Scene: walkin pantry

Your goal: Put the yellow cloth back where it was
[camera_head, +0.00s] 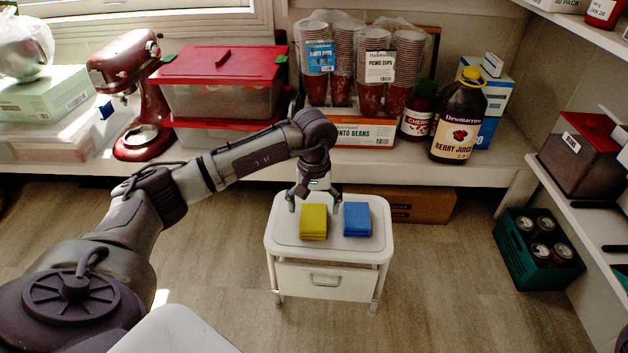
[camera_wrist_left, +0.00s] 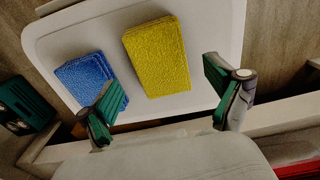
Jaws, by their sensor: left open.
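The yellow cloth (camera_head: 314,222) is a folded block lying on the white top of a small cart (camera_head: 283,234), left of a folded blue cloth (camera_head: 357,220). In the left wrist view the yellow cloth (camera_wrist_left: 157,57) lies beyond the fingertips, with the blue cloth (camera_wrist_left: 87,80) to its left. My left gripper (camera_head: 315,208) is open and empty, pointing down just above the cart near the yellow cloth's back edge. In the left wrist view its two green-padded fingers (camera_wrist_left: 165,98) are spread wide, with nothing between them. My right gripper is in neither view.
A shelf behind the cart holds a red mixer (camera_head: 140,95), a red-lidded bin (camera_head: 220,85), picnic cups (camera_head: 365,65) and a berry juice jug (camera_head: 459,115). A green crate of cans (camera_head: 520,270) stands on the floor at right.

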